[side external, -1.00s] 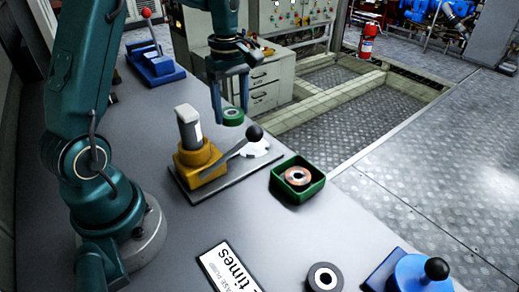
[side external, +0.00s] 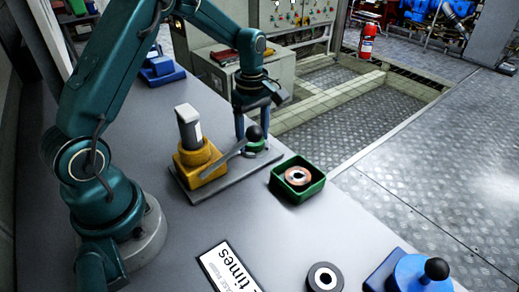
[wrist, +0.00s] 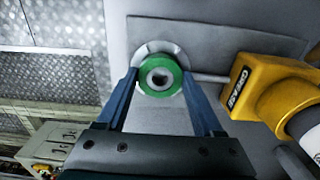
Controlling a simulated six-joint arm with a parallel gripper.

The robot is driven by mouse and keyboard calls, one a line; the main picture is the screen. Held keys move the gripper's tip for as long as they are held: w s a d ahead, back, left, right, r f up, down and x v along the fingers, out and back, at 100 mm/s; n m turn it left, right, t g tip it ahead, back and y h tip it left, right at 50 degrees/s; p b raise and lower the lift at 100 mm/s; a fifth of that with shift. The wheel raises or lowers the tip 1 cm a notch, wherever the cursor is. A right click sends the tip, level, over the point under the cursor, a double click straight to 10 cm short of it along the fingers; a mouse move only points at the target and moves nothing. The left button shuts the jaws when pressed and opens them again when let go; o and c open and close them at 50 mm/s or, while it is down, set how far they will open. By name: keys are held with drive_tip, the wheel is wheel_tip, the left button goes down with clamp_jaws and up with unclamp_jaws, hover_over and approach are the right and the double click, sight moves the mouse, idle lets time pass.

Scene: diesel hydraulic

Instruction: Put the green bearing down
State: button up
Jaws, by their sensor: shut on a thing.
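The green bearing (wrist: 146,84), a green ring with a dark centre hole, is between the fingertips of my gripper (wrist: 160,82) in the wrist view. My gripper is shut on it. Beyond the bearing, a pale round seat (wrist: 178,50) on a grey plate shows in the wrist view; I cannot tell whether the bearing touches it.
The yellow grease press (side external: 199,160) with its lever stands on the same plate, left of my gripper. A green box (side external: 285,195) holding a copper-coloured bearing (side external: 298,177) is to the right. A dark bearing (side external: 325,278) and a blue device with a black knob (side external: 420,275) are nearer the camera.

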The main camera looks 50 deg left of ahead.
drive_tip(key=o, duration=1.4)
drive_tip(key=shift+f, duration=0.15)
wheel_tip(320, 180, up, 12)
drive_tip(key=s+d+r+m+t, duration=0.3)
drive_tip(key=s+d+r+m, duration=0.25)
drive_tip(key=s+m, duration=0.3)
drive_tip(key=shift+s+d+f+m+t, duration=0.45)
drive_tip(key=shift+s+d+f+m, duration=0.2)
drive_tip(key=shift+s+m, duration=0.85)
drive_tip(key=shift+s+d+f+m+t, duration=0.45)
drive_tip(key=shift+s+d+m, duration=0.25)
drive_tip(key=shift+s+m, duration=0.75)
drive_tip(key=shift+s+d+f+m+t, duration=0.4)
drive_tip(key=shift+s+d+f+m, duration=0.3)
drive_tip(key=shift+s+m, duration=0.8)
drive_tip(key=shift+w+m, duration=0.3)
drive_tip(key=shift+w, duration=0.05)
